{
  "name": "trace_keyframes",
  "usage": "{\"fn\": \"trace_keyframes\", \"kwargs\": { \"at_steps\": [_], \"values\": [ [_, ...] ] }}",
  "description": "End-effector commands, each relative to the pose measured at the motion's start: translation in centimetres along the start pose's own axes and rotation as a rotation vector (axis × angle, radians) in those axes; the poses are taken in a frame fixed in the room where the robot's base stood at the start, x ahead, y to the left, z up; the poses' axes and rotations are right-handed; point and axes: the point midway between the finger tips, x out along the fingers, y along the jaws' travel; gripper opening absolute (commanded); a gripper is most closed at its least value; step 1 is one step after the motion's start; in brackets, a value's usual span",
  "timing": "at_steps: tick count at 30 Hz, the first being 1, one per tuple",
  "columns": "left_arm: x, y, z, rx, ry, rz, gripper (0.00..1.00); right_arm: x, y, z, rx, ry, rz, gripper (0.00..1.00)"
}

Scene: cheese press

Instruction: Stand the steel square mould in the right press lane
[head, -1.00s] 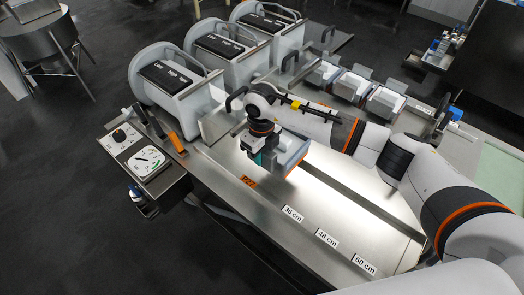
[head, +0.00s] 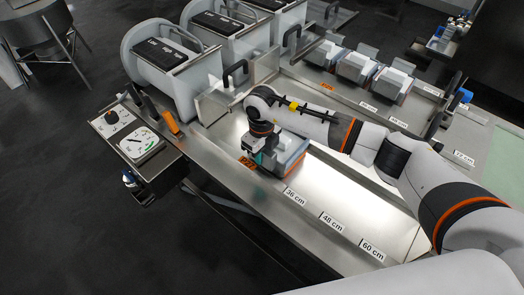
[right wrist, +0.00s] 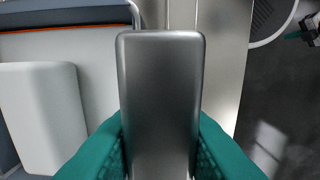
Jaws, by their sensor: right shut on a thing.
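The mould (head: 290,152) is a grey-blue box with an orange edge, in the right lane (head: 340,192) of the steel table in the head view. It looks upright and low over the lane, close to the orange tag (head: 247,163); I cannot tell whether its base touches. My right gripper (head: 264,157) is at its left side, shut on a steel block that seems part of it. In the right wrist view this steel block (right wrist: 160,105) stands between the teal fingers, with a white-faced box beside it on the left. My left gripper is not in view.
Labels for 36 cm (head: 295,197), 48 cm (head: 331,221) and 60 cm (head: 373,250) line the lane's front edge. Presses (head: 172,75) stand behind left, with a dial panel (head: 140,143). Three similar moulds (head: 357,66) stand in the far lane. The lane right of the mould is clear.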

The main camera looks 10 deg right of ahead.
Motion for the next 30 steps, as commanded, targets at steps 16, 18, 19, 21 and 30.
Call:
{"fn": "trace_keyframes", "kwargs": {
  "at_steps": [16, 18, 19, 21, 30],
  "values": [
    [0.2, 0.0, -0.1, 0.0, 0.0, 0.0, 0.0, 0.1, 0.1, -0.1, 0.0, 0.003, 0.002, 0.51],
    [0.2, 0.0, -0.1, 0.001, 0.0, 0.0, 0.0, 0.2, 0.1, -0.1, 0.0, 0.003, 0.001, 0.51],
    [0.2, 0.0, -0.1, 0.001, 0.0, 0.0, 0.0, 0.2, 0.0, -0.1, 0.0, 0.002, 0.001, 0.51],
    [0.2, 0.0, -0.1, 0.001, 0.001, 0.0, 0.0, 0.2, 0.0, -0.1, 0.0, 0.002, 0.001, 0.51],
    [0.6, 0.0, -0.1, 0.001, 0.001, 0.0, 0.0, -1.9, 0.0, -0.1, -0.002, 0.002, 0.001, 0.51]
  ]
}}
